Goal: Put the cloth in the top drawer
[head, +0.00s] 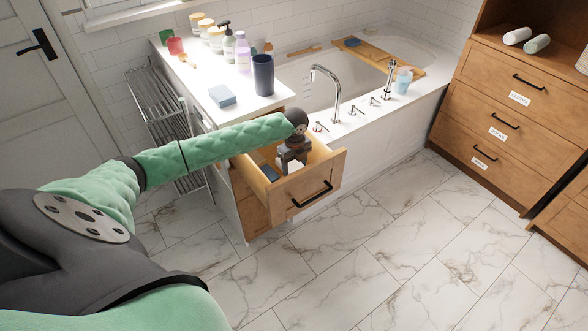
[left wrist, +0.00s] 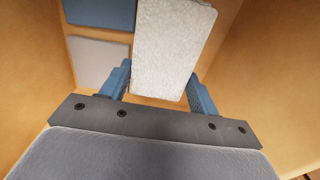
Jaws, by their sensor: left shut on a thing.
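The top drawer (head: 318,187) of the wooden cabinet under the white counter is pulled open. My left gripper (head: 287,164) reaches down into it. In the left wrist view, the gripper's blue fingers (left wrist: 160,90) are shut on a white, textured, folded cloth (left wrist: 172,42). The cloth is inside the drawer's walls, but I cannot tell whether it touches the bottom. In the head view the gripper mostly hides it. My right gripper is not in view.
In the drawer, a blue item (left wrist: 100,12) and a grey flat item (left wrist: 98,60) lie left of the cloth. A bathtub (head: 345,85) stands behind. The marble floor (head: 390,240) is clear.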

